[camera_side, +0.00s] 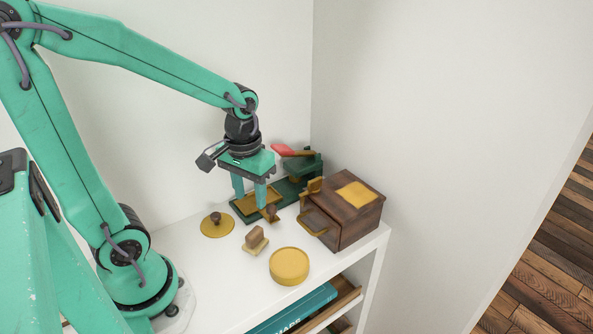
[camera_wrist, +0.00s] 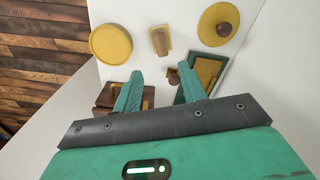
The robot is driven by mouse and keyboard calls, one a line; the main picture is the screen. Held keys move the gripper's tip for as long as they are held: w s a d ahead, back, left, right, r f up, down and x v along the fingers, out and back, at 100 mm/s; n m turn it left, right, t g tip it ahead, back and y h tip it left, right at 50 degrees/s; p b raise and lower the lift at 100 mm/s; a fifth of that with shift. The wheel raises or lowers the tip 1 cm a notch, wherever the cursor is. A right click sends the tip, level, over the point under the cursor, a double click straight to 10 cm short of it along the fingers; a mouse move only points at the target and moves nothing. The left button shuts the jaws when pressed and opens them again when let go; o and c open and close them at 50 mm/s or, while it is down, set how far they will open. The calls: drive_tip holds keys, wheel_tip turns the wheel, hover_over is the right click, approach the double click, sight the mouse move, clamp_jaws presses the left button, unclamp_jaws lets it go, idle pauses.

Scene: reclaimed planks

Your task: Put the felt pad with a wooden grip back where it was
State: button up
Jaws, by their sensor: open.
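The felt pad with a wooden grip (camera_side: 256,241), a brown block on a pale yellowish base, sits on the white tabletop. It also shows at the top of the wrist view (camera_wrist: 161,41). My gripper (camera_side: 250,203) is open and points down, above the green stand and behind the pad, apart from it. In the wrist view its two fingers (camera_wrist: 162,77) show nothing held between them. A small brown knobbed piece (camera_side: 271,212) is close to one finger; I cannot tell whether they touch.
A green stand (camera_side: 245,216) with a yellow panel and a red-ended lever (camera_side: 287,150) is under and behind my gripper. A dark wooden box (camera_side: 359,224) stands right. A knobbed yellow disc (camera_side: 212,230) and a round yellow tin (camera_side: 289,265) lie nearer. Walls close the back and right.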

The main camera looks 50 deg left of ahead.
drive_tip(key=s+d+r+m+t, duration=0.1)
drive_tip(key=r+m+t, duration=0.1)
drive_tip(key=r, duration=0.3)
drive_tip(key=s+d+r+m+t, duration=0.1)
drive_tip(key=s+r+m+t, duration=0.1)
drive_tip(key=r, duration=0.3)
drive_tip(key=shift+s+d+r+t, duration=0.25)
drive_tip(key=shift+d+r+t, duration=0.1)
drive_tip(key=shift+t, duration=0.35)
